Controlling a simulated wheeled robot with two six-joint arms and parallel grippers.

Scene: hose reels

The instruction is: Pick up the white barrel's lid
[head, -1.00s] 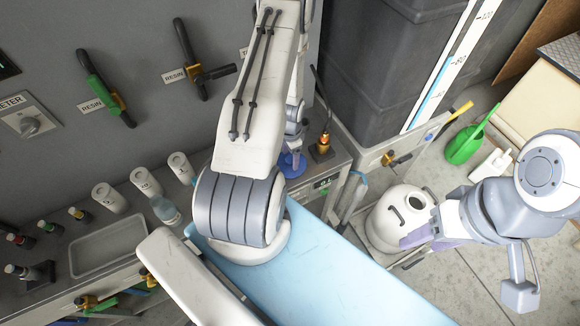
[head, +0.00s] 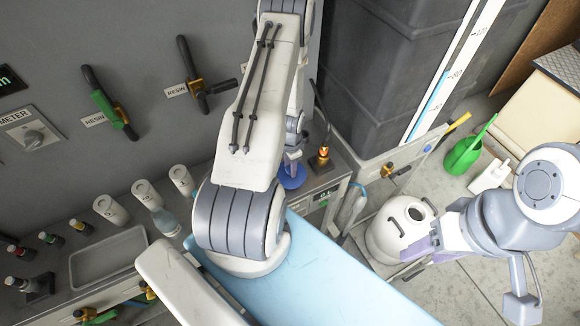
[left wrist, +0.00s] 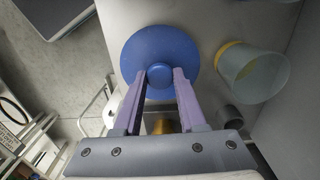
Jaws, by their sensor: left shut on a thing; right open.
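A round blue lid with a knob (left wrist: 160,45) fills the upper middle of the left wrist view. It also shows in the head view (head: 292,179), partly hidden by my arm, at the counter's far right end. My left gripper (left wrist: 160,76) is shut on the lid's knob; I cannot tell whether the lid touches the counter. The white barrel (head: 386,238) stands on the right with a dark open mouth and dark handles. My right gripper (head: 417,248) is open beside the barrel's right side, partly hiding it; I cannot tell whether it touches.
A translucent container with a yellow rim (left wrist: 255,72) stands close right of the lid in the left wrist view. A green watering can (head: 465,155) and white jug (head: 490,177) stand on the floor.

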